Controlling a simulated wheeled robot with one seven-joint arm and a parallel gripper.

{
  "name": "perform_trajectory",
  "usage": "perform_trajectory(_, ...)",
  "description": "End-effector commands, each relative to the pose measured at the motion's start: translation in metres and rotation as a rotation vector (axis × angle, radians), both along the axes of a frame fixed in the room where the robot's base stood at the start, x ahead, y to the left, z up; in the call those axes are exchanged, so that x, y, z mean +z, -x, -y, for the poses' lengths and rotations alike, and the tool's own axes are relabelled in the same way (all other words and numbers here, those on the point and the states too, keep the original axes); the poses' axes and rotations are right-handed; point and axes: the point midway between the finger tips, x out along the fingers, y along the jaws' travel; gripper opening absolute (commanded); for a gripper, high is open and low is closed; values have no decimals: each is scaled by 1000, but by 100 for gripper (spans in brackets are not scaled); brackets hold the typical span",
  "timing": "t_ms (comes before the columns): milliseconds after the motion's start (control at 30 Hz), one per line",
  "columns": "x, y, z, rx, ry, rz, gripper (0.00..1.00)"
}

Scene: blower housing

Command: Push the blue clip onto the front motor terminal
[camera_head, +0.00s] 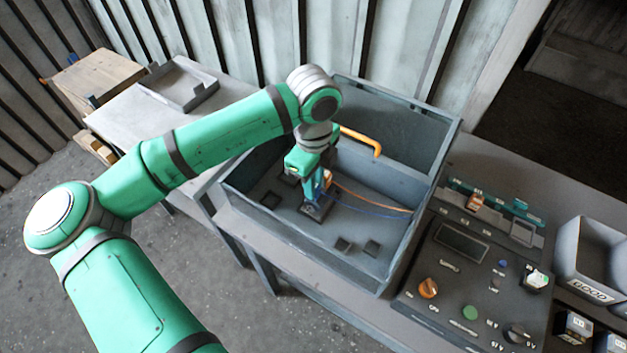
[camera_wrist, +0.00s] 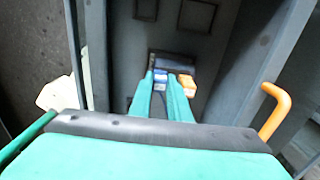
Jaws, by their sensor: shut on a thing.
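My gripper (camera_head: 314,184) reaches down inside the grey blower housing (camera_head: 301,243), and its fingers also show in the wrist view (camera_wrist: 166,76). The fingers are close together, shut on the blue clip (camera_wrist: 160,77), which shows at their tips. An orange clip (camera_wrist: 187,84) sits just right of the fingertips in the wrist view. Both are at a dark motor block (camera_head: 315,209) on the housing floor. The fingers hide the front terminal, so I cannot tell how far the blue clip is on it. An orange wire and a blue wire (camera_head: 372,212) run right from the block.
An orange handle (camera_head: 362,139) sticks up at the back of the housing. The housing walls stand around my gripper. A control panel (camera_head: 475,270) with knobs and a grey bin (camera_head: 590,262) are to the right. A shallow tray (camera_head: 180,84) lies on the left bench.

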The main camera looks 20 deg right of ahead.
Motion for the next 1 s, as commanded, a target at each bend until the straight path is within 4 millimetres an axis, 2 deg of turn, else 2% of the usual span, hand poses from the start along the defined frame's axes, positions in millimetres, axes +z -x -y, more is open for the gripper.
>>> perform_trajectory(100,-2,0,0,0,0,0,3)
perform_trajectory(133,-2,0,0,0,0,0,24)
perform_trajectory(200,-2,0,0,0,0,0,38)
perform_trajectory(500,-1,0,0,0,0,0,38)
perform_trajectory(633,8,-1,0,0,0,2,38)
perform_trajectory(1000,74,-1,0,1,1,2,38)
